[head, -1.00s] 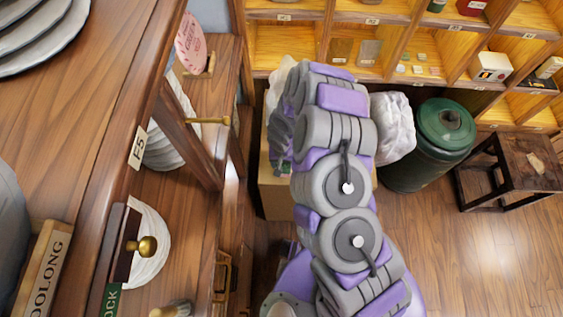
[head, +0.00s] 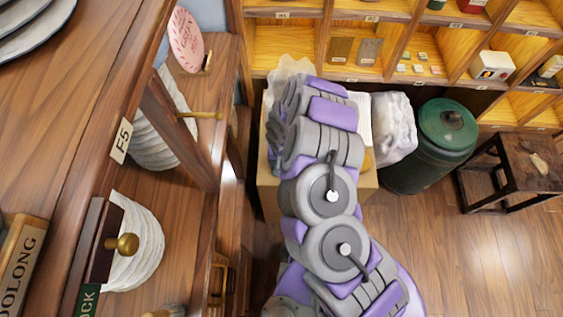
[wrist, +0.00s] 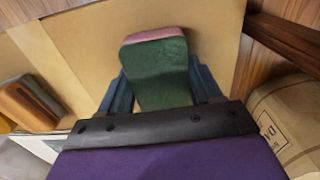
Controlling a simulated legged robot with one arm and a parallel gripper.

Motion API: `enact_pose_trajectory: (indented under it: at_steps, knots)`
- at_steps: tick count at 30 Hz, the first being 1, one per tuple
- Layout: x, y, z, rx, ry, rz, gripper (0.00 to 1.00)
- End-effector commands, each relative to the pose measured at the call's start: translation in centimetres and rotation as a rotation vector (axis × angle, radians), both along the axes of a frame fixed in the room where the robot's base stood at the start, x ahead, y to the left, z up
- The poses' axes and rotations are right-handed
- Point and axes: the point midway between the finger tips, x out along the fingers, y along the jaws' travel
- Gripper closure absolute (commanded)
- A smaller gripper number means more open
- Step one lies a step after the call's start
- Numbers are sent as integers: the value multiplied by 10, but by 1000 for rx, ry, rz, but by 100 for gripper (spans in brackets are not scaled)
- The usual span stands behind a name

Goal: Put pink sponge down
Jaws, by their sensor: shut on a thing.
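The pink sponge (wrist: 155,36) shows as a pink edge above a dark green face (wrist: 160,75) in the wrist view. My gripper (wrist: 160,88) is shut on it, with a blue finger on each side. The sponge is over a tan cardboard surface (wrist: 85,45); I cannot tell whether it touches it. In the head view my arm hides the gripper and sponge, and the arm reaches over a cardboard box (head: 268,195).
An orange-brown block (wrist: 22,104) lies at the wrist view's left, a printed cream package (wrist: 290,120) at its right. In the head view, a white crumpled bag (head: 393,128), green bin (head: 440,150) and dark stool (head: 510,165) stand right of my arm. A wooden cabinet (head: 110,60) is left.

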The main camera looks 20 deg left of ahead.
Motion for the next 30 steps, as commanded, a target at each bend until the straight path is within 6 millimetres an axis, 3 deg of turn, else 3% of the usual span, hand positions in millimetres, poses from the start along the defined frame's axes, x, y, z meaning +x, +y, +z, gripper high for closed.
enact_pose_trajectory:
  at_steps: [2,3,10,26,30]
  knots:
    - [0,0,-3,-2,0,1,69]
    - [0,1,-3,-2,0,0,33]
    - [0,2,-3,-2,0,0,11]
    - [0,2,-6,1,-2,0,10]
    - [-1,1,18,1,1,1,10]
